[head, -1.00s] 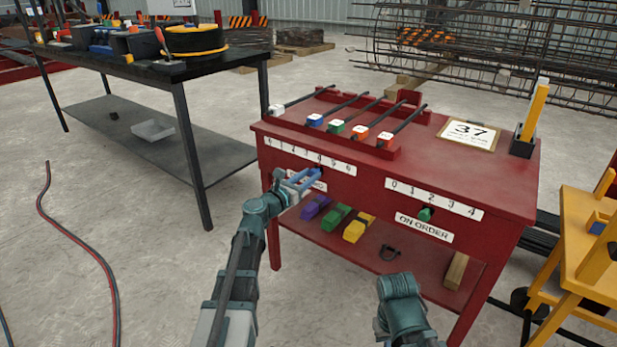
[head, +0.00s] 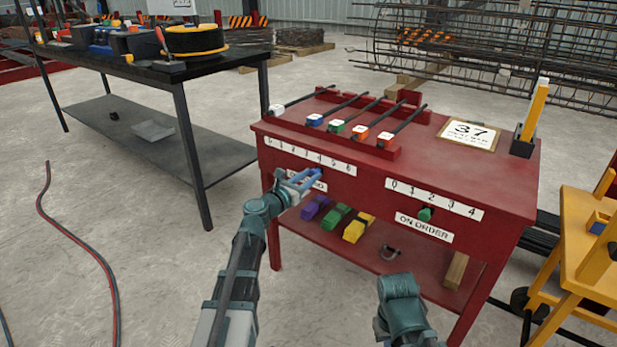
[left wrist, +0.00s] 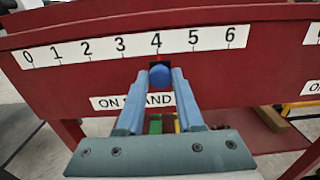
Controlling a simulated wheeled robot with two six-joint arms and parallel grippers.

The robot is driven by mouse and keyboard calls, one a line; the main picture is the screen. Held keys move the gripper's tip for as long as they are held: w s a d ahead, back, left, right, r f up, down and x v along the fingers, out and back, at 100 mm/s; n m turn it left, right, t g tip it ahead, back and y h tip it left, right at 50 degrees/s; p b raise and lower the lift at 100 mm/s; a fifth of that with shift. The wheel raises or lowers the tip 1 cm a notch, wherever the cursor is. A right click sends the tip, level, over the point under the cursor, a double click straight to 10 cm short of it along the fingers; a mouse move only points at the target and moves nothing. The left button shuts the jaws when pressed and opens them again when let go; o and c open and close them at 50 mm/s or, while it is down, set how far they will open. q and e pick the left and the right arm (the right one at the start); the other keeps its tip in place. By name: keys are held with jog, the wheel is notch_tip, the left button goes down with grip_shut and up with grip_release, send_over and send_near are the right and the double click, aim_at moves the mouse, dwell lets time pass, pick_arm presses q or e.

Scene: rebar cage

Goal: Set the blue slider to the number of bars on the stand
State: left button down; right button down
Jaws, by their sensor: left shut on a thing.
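The blue slider (left wrist: 160,75) is a round blue knob on the red bench front, below a white scale (left wrist: 137,46) numbered 0 to 6. In the left wrist view it sits just under the mark labelled 4. My left gripper (head: 312,176) is shut on it, with one blue finger on each side; the fingers also show in the left wrist view (left wrist: 159,86). The stand (head: 378,147) on the bench top holds several dark bars (head: 349,105) with white, blue, green and orange end caps.
A green slider (head: 425,214) sits under a second scale (head: 433,199) marked 0 to 4, by the ON ORDER label. A card reading 37 (head: 470,134) lies on the bench top. Coloured blocks (head: 336,217) lie on the lower shelf. A yellow cart (head: 590,260) stands at right.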

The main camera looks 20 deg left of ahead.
aim_at(333, 173)
pick_arm(q)
jog(key=d, duration=0.1)
jog(key=s+d, duration=0.1)
jog(key=d, duration=0.2)
jog(key=shift+s+d, duration=0.35)
jog(key=shift+s, duration=0.05)
jog(key=c, duration=0.5)
grip_release()
jog(key=shift+c, duration=0.2)
jog(key=shift+w+a, duration=0.1)
